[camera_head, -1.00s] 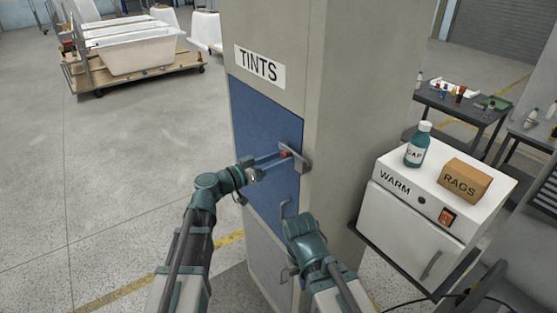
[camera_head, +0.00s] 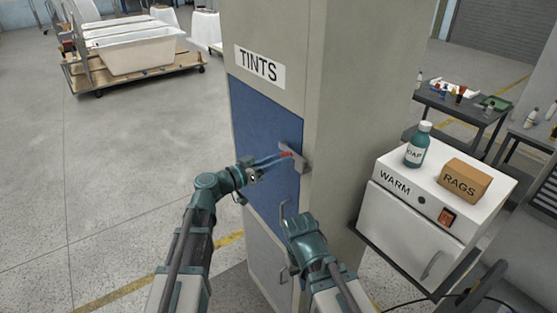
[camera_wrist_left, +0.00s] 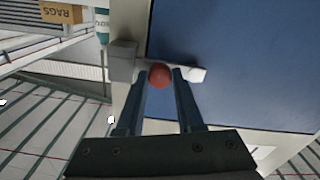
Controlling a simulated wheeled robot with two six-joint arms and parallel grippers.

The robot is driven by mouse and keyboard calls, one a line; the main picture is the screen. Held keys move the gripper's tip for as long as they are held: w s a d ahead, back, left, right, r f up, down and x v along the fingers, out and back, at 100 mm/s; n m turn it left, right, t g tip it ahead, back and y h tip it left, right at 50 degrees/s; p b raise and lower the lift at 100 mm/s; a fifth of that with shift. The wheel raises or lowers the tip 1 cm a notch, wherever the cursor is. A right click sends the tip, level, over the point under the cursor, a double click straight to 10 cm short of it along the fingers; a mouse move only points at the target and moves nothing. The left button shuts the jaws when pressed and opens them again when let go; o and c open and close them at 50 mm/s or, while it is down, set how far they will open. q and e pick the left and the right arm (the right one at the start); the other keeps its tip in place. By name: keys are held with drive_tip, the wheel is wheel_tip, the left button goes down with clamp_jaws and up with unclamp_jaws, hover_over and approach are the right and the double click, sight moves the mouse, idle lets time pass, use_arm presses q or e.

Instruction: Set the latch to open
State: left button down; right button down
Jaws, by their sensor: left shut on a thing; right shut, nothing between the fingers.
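The latch (camera_head: 296,161) is a grey bar at the right edge of the blue door (camera_head: 262,130), under the TINTS sign. It carries a red ball knob, which shows clearly in the left wrist view (camera_wrist_left: 160,76). In that view the latch bar (camera_wrist_left: 196,75) lies crosswise behind the knob, from a grey block on the frame across the door's edge. My left gripper (camera_head: 284,156) is shut on the red knob, one finger on each side.
A white WARM cabinet (camera_head: 408,219) stands right of the pillar, with a teal CAP bottle (camera_head: 417,146) and a RAGS box (camera_head: 465,180) on top. A lower door (camera_head: 262,262) is below the blue one.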

use_arm(q)
drive_tip(key=shift+r, duration=0.1)
idle(0.8)
drive_tip(key=w+a+r+n+p, duration=0.2)
drive_tip(key=r+n+p, duration=0.3)
drive_tip(key=n, duration=1)
drive_tip(key=shift+w+a+n, duration=0.25)
drive_tip(key=shift+w+n, duration=0.05)
drive_tip(key=shift+w, duration=0.4)
drive_tip(key=c, duration=0.5)
unclamp_jaws()
drive_tip(key=shift+w, duration=0.1)
drive_tip(key=shift+c, duration=0.2)
